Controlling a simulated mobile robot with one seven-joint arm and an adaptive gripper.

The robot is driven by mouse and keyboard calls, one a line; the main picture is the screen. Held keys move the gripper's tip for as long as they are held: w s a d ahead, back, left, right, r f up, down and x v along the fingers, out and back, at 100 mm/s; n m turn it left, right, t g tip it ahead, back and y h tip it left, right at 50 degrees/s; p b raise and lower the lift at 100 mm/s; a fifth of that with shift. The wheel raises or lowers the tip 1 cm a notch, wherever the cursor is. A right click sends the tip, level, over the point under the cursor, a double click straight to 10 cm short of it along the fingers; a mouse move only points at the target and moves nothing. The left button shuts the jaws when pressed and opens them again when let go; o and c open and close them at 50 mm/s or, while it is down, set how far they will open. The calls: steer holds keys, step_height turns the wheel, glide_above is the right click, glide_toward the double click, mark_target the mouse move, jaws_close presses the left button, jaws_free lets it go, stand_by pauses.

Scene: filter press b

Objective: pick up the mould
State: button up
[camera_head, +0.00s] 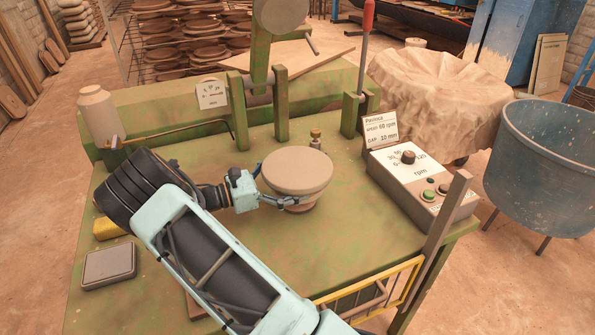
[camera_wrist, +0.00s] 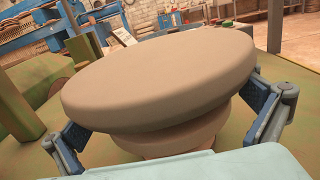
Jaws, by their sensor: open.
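The mould (camera_head: 297,168) is a round, pale tan, flat-topped piece standing upright on a narrower foot, on the green machine table. It also fills the middle of the wrist view (camera_wrist: 165,80). My gripper (camera_head: 276,188) reaches it from the left at low height. In the wrist view my gripper (camera_wrist: 168,115) is open, with one blue-padded finger on each side of the mould below its wide rim. Some gap shows by the right finger; whether the left finger touches is unclear. The far finger is mostly hidden in the head view.
A control box (camera_head: 422,185) with a dial and buttons stands to the right, and a small brass-topped fitting (camera_head: 315,137) behind the mould. Green uprights (camera_head: 281,103) rise at the back. A grey scale-like block (camera_head: 109,266) lies front left. Table front right of the mould is clear.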

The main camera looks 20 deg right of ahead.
steer(key=c, duration=2)
steer(key=shift+r, duration=0.15)
